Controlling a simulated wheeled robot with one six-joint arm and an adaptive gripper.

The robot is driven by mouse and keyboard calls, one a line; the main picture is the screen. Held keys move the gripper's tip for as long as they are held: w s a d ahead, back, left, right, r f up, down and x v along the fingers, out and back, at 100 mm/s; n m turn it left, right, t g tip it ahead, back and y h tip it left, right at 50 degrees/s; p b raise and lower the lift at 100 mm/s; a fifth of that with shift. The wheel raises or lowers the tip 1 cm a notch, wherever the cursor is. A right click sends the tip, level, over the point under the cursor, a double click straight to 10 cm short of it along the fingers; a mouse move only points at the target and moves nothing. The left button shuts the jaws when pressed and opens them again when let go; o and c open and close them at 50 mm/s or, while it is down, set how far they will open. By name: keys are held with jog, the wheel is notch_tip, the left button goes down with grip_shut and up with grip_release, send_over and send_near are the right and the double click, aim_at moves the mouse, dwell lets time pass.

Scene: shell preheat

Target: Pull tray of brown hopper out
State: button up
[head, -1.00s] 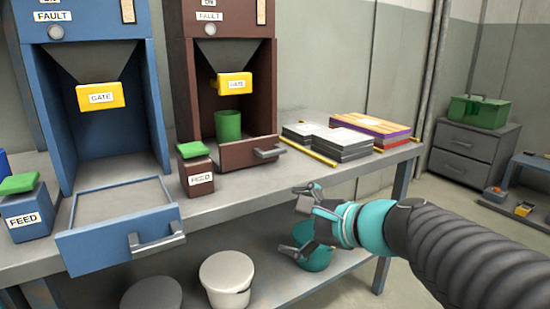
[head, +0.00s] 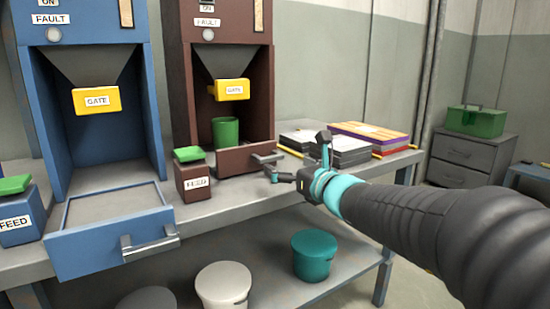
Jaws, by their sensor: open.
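The brown hopper (head: 258,75) stands on the bench, right of the blue one. Its brown tray (head: 238,164) is at its foot, with a metal handle (head: 268,159) on the front. A green cup (head: 225,131) stands inside the hopper below the yellow gate (head: 232,89). My gripper (head: 298,162) is open and empty, in front and to the right of the tray handle. One finger appears close to the handle; I cannot tell whether it touches.
The blue hopper's tray (head: 110,205) stands pulled out. A brown FEED box (head: 193,178) with a green top is left of the brown tray. Stacked books (head: 368,140) lie to the right. Buckets (head: 314,252) stand on the lower shelf.

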aim_at(263, 152)
jog(key=x, duration=0.7)
jog(key=shift+w+a, duration=0.25)
jog(key=shift+w, duration=0.05)
